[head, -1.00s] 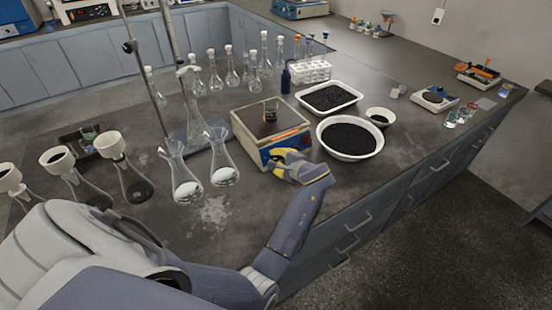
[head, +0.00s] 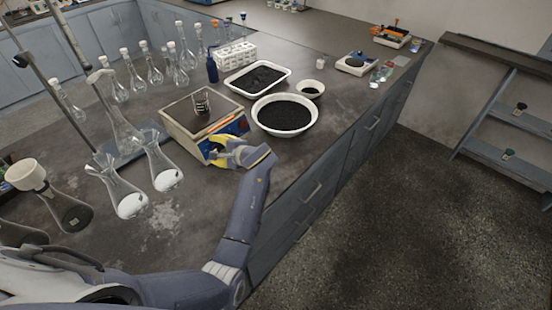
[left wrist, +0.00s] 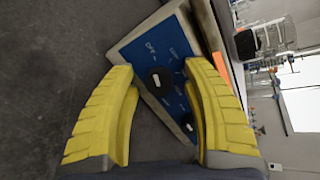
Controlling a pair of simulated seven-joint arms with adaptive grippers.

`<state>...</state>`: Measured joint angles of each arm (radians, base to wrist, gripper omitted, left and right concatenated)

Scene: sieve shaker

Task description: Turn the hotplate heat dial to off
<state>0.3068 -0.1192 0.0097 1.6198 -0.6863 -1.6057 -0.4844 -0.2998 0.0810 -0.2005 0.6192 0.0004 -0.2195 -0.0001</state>
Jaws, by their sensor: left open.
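The hotplate (head: 203,112) stands near the bench's front edge, with a blue control panel facing my left gripper (head: 225,151). In the left wrist view the panel (left wrist: 140,47) carries a black dial (left wrist: 158,79) with a pale mark, and a second dark knob (left wrist: 187,123) lower right. White lettering near the upper dial seems to include OFF; I cannot tell which dial is for heat. My left gripper's yellow fingers are open, on either side of the upper dial in the picture, with no clear contact. In the head view the gripper hides part of the panel. My right gripper is not seen.
Glass flasks (head: 126,190) stand at left. The bench edge drops to open floor.

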